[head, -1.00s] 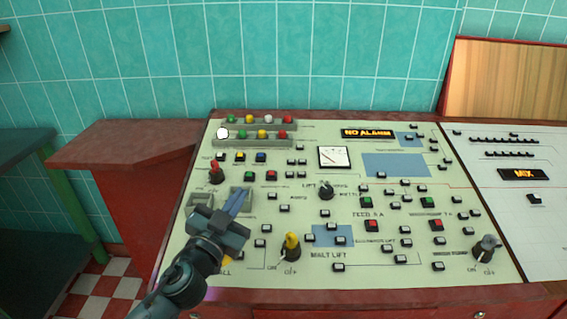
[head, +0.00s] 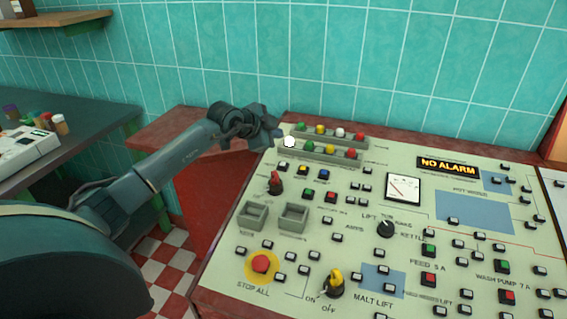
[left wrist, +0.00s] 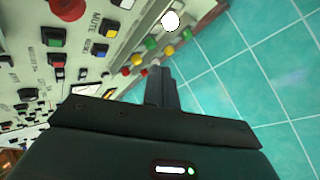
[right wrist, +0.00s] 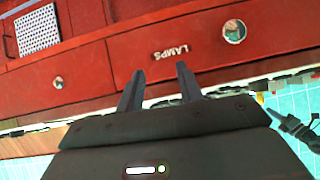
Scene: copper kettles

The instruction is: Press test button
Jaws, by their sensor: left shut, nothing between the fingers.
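A white button (head: 283,166) stands at the left end of a short row on the sloped panel, beside a yellow button (head: 303,170) and a blue one (head: 323,174). In the left wrist view the white button (left wrist: 123,4) is cut by the top edge; "MUTE" is printed by the yellow one, and I cannot read the white one's label. My left gripper (head: 279,133) is shut and empty, above the panel's upper left corner, apart from the white button. Its fingers (left wrist: 160,72) point toward the lamp rows. My right gripper (right wrist: 159,84) is open and empty, before a red drawer front.
A bright white round lamp (head: 289,141) is close to my left fingertips, with coloured lamps (head: 319,129) beside it. The tiled wall (head: 400,70) is behind.

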